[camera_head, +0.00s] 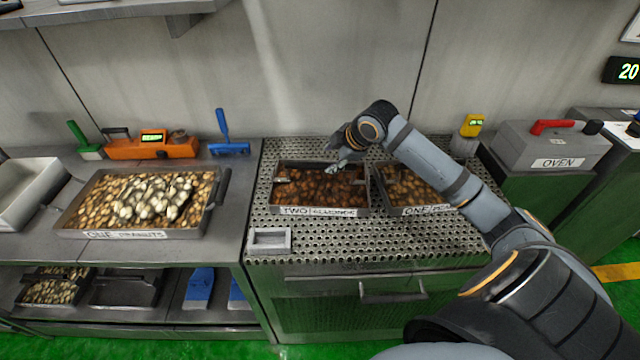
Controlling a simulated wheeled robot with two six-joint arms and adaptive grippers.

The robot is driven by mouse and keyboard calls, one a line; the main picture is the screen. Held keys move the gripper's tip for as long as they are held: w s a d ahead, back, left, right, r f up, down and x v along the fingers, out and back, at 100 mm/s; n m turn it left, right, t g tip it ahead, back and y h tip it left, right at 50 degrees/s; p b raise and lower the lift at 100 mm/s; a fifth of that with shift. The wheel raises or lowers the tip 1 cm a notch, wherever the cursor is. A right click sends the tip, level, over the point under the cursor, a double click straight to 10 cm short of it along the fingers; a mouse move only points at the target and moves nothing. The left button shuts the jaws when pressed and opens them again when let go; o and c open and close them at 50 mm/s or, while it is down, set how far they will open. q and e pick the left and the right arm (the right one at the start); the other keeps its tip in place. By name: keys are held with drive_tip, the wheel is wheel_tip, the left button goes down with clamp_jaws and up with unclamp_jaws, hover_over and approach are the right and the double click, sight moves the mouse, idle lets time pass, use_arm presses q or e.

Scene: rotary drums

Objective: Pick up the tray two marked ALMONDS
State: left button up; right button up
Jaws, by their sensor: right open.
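The tray marked TWO ALMONDS (290,211) sits on the perforated metal top, full of dark brown nuts, its label facing me. My right arm reaches in from the lower right. My right gripper (340,158) is open above the back part of this tray, near its far rim; I cannot tell whether it touches. The wrist hides part of the back right corner. My left gripper is not in view.
A second tray marked ONE (408,210) stands close on the right, partly behind my arm. A small empty metal holder (270,240) lies at front left. A large peanut tray (85,233) is on the left bench. A grey OVEN box (550,150) stands right.

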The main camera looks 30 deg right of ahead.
sight(322, 165)
drive_tip(key=shift+x, duration=0.75)
drive_tip(key=shift+w+f, duration=0.2)
drive_tip(key=shift+w, duration=0.05)
drive_tip(key=p+x, duration=0.1)
drive_tip(key=x, duration=0.3)
drive_tip(key=shift+w+f, duration=0.1)
drive_tip(key=shift+f, duration=0.15)
drive_tip(key=shift+w+f, duration=0.2)
drive_tip(key=shift+f, duration=0.15)
drive_tip(key=shift+c, duration=0.5)
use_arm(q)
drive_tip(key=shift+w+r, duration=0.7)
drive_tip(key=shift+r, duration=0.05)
use_arm(e)
clamp_jaws()
drive_tip(key=shift+r, duration=0.15)
